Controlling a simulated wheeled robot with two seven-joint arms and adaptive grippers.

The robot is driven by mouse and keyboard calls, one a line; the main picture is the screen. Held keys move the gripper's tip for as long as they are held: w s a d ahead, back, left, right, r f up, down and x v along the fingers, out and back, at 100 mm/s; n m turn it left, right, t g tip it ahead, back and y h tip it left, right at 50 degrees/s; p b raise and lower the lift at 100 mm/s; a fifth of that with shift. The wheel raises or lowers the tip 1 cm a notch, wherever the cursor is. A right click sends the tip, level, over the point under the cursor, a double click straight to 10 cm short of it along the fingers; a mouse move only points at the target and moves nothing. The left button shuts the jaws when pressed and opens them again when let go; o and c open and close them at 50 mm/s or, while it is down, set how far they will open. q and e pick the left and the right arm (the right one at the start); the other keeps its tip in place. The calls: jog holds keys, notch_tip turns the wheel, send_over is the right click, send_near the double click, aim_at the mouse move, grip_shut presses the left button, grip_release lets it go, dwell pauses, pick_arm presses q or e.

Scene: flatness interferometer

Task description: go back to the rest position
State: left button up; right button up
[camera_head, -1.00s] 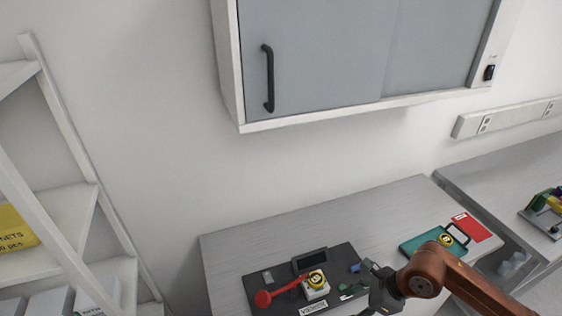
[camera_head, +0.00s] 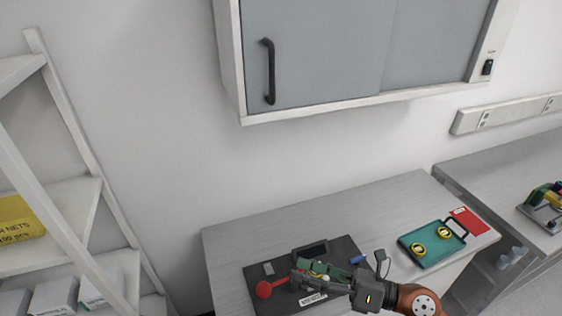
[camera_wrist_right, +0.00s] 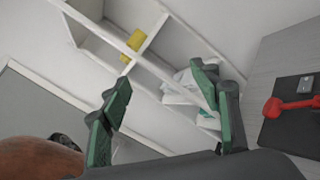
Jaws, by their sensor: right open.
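My right gripper (camera_head: 310,276) is open and reaches in from the lower right, above the dark instrument base on the table. Its two green-padded fingers also show in the right wrist view (camera_wrist_right: 163,80), well apart with nothing between them. In the head view the gripper covers much of the instrument's middle; only a small yellow patch shows between its parts. The dark base (camera_head: 258,283) carries a red-knobbed lever (camera_head: 264,289). The lever (camera_wrist_right: 285,107) also shows at the right of the wrist view. My left gripper is not in view.
A green tray (camera_head: 418,260) with two round yellow-topped pieces (camera_head: 431,241) stands right of the base, beside a red card (camera_head: 470,221). A wall cabinet (camera_head: 320,50) hangs above the table. White shelving (camera_head: 60,215) stands at left. The table's back left is clear.

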jog(key=w+d+r+m+t, duration=0.5)
jog(key=d+m+t, duration=0.2)
jog(key=m+t, duration=0.25)
jog(key=w+d+f+m+t+h, duration=0.3)
jog(key=w+d+m+t+h, duration=0.2)
jog(key=d+m+h, duration=0.7)
jog(key=s+d+f+m+g+h, duration=0.1)
jog(key=d+f+m+g+h, duration=0.25)
jog(key=d+f+m, duration=0.45)
jog(key=s+d+f+m+g+h, duration=0.2)
jog(key=d+f+m+h, duration=0.3)
jog(key=f, duration=0.6)
jog(key=s+d+f+m+g, duration=0.2)
jog(key=s+f+m+g, duration=0.35)
jog(key=s+f, duration=0.6)
jog(key=s+a+f+m+g+y, duration=0.1)
jog(key=s+a+f+g, duration=0.15)
jog(key=s+f, duration=0.35)
jog(key=s+a+f+m+g+y, duration=0.1)
jog(key=s+a+f+g+y, duration=0.1)
jog(key=s+f+g, duration=0.35)
notch_tip(320, 180, down, 29)
jog(key=s+a+b, duration=0.1)
jog(key=s, duration=0.1)
jog(key=s+f+b, duration=0.1)
jog(key=s+f, duration=1.8)
jog(key=f, duration=0.2)
jog(key=shift+s+f+n+b, duration=0.3)
jog(key=shift+s+n+b, duration=0.05)
jog(key=shift+s+n, duration=0.05)
